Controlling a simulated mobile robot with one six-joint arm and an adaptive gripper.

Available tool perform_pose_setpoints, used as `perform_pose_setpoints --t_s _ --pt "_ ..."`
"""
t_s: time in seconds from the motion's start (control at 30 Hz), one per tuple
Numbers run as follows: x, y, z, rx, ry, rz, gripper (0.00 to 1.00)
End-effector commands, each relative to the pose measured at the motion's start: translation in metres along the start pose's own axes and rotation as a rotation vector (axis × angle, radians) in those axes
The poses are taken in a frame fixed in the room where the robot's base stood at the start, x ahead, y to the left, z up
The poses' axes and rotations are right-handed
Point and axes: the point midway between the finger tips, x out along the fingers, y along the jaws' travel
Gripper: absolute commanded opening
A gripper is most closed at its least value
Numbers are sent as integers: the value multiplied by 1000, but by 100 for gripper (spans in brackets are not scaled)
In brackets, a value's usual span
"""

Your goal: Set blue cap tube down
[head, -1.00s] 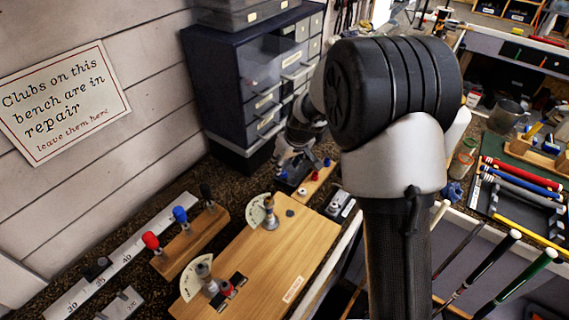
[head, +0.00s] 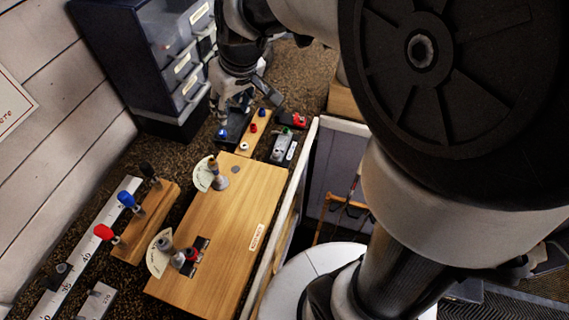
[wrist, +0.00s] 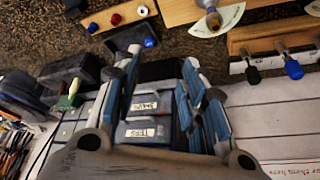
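A blue cap (head: 222,132) shows at the near end of a dark tray (head: 235,121), beside the small wooden block. It also shows in the wrist view (wrist: 149,42), just beyond my fingertips. The tube body under this cap cannot be made out against the dark tray. My gripper (wrist: 163,56) has its two fingers well apart, with nothing seen clasped between them. In the head view my gripper (head: 236,100) hangs above the dark tray, in front of the drawer cabinet. Whether a finger touches the tray or tube cannot be told.
A small wooden block (head: 257,121) holds blue and red caps and a white ring. A wooden board (head: 232,222) with clamps, a rack (head: 147,222) of capped pieces and a ruler (head: 87,245) lie nearby. The drawer cabinet (head: 125,70) stands behind. Speckled bench shows between.

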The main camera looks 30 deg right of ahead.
Motion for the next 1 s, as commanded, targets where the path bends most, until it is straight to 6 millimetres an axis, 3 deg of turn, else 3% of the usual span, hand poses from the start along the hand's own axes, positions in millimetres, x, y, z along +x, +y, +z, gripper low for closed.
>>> perform_pose_setpoints --t_s 0.03,0.2,0.4,0.5,0.67,1.0 --pt "-25 -6 18 16 8 9 39" --pt "-80 -20 85 85 9 39 39" --pt "-111 -32 160 164 11 78 39" --pt "-116 -34 184 191 13 92 39" --pt "-118 -35 202 213 12 104 39" --pt "-115 -35 205 215 11 105 39"
